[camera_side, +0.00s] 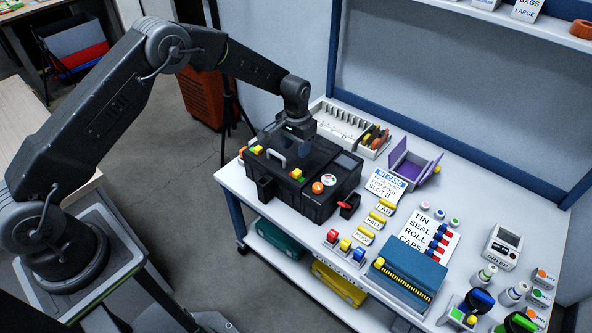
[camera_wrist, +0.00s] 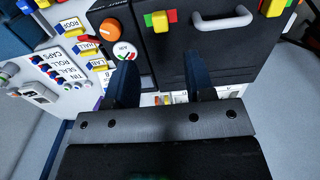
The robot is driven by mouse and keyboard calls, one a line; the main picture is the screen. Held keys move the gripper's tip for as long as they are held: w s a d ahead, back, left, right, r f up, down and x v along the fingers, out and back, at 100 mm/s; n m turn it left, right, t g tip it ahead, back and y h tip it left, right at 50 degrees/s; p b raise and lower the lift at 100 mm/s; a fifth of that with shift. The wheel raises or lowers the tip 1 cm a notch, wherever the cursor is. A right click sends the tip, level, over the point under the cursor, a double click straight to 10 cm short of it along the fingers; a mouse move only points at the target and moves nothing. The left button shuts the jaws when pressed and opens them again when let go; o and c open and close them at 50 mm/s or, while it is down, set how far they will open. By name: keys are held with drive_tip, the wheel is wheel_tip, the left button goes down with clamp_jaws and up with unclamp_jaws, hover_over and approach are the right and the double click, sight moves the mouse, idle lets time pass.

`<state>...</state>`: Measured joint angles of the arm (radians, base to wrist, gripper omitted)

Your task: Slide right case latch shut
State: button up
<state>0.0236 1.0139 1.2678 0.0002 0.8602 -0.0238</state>
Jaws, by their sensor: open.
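The black case (camera_side: 318,205) stands on the white bench; its dark top fills much of the wrist view (camera_wrist: 215,60). One latch, a yellow block between green and red marks, sits at the handle's right in the side view (camera_side: 296,174); it shows at the top of the wrist view (camera_wrist: 160,21). I cannot tell whether it is fully shut. A second yellow latch (camera_side: 257,150) is at the handle's other side, partly cut off in the wrist view (camera_wrist: 274,7). My gripper (camera_wrist: 162,80) is open and empty, above the case's back part, apart from both latches.
A grey handle (camera_wrist: 222,19) rises between the latches. An orange knob (camera_wrist: 110,29) and a round dial (camera_wrist: 125,51) are on the case top. A white slotted tray (camera_side: 340,120) and purple open box (camera_side: 408,168) stand behind. Labels and coloured parts cover the bench rightward.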

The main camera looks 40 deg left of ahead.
sight(296, 172)
wheel_tip(296, 172, down, 10)
drive_tip(key=shift+f, duration=0.1)
idle(0.4)
clamp_jaws()
idle(0.3)
